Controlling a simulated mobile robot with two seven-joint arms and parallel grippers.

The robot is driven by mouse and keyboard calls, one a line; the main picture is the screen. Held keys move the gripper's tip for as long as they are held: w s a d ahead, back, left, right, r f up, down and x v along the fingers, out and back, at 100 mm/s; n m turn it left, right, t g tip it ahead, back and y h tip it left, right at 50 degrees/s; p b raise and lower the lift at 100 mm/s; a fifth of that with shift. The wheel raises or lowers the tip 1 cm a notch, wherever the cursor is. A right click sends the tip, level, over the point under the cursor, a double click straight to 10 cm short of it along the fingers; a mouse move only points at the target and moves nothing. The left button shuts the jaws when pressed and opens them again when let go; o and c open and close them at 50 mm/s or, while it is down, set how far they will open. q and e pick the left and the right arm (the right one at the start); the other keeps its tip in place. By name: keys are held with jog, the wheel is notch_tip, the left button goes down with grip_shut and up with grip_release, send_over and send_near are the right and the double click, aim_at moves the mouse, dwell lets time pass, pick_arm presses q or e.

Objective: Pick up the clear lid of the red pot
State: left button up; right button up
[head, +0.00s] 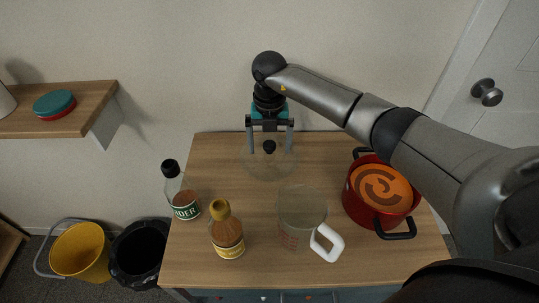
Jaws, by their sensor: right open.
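The clear lid (270,166) lies near the back edge of the wooden countertop, with a dark knob (269,147) on top. The red pot (373,201) stands at the right, uncovered, with orange contents showing a swirl and dark handles. My right gripper (269,133) reaches in from the right and points down at the lid. Its two fingers are open, one on each side, just above or around the knob; contact cannot be told. My left gripper is not in view.
A wall shelf (88,112) is at left. The counter between lid and pot is clear.

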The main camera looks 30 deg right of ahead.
jog(key=shift+s+f, duration=0.1)
jog(key=shift+s, duration=0.05)
grip_shut()
dwell(0.6)
